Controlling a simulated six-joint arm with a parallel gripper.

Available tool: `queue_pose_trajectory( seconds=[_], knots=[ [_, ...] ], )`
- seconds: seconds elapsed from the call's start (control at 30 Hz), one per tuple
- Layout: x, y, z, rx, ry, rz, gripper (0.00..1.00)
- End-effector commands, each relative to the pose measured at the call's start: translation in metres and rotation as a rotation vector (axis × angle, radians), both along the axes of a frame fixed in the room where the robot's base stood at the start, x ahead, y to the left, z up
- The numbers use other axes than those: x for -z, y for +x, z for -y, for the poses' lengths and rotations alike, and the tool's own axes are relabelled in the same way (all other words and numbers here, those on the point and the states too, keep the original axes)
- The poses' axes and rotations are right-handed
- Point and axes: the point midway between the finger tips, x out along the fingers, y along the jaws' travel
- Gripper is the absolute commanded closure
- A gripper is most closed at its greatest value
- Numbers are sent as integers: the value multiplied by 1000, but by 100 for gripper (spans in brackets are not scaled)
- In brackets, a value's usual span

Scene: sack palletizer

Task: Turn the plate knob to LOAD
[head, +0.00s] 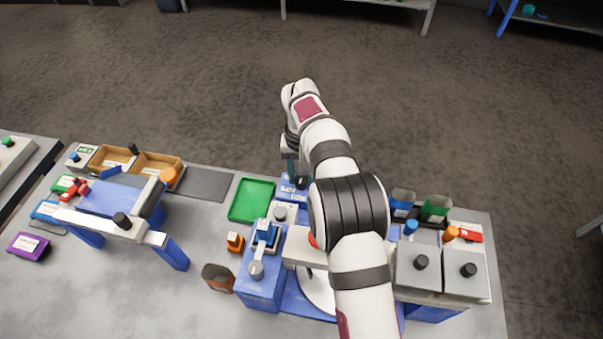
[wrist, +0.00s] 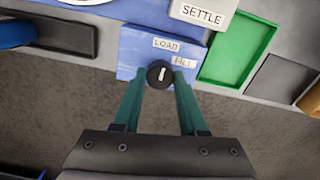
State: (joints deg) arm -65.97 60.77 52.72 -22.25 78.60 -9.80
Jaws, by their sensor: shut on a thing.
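The plate knob (wrist: 160,74) is a small black dial with a white pointer line, on a blue panel (wrist: 135,50). In the wrist view the pointer stands nearly upright, tilted slightly right, towards the LOAD label (wrist: 166,44). The FILL label (wrist: 184,61) is to the right of the knob, partly covered by a fingertip. My gripper (wrist: 160,78) has its two teal fingers on either side of the knob, shut on it. In the head view my gripper (head: 290,170) is over the far edge of the bench, above the blue panel (head: 292,192); the knob is hidden there.
A green tray (wrist: 237,50) and a SETTLE panel (wrist: 203,14) are close to the blue panel. A black tray (wrist: 68,38) lies to the left in the wrist view. Bare floor (head: 220,80) lies beyond the bench edge.

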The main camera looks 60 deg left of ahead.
Motion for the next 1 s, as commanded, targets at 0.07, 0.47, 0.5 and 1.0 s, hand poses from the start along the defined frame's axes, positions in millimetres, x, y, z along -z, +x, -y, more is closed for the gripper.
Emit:
queue_pose_trajectory(
  seconds=[0.07,0.47,0.5,1.0],
  knots=[
    [0,0,0,-21,2,1,100],
    [-1,1,0,-64,1,2,100],
    [-1,1,0,-64,1,2,100],
    [0,0,0,-63,1,1,28]
  ],
)
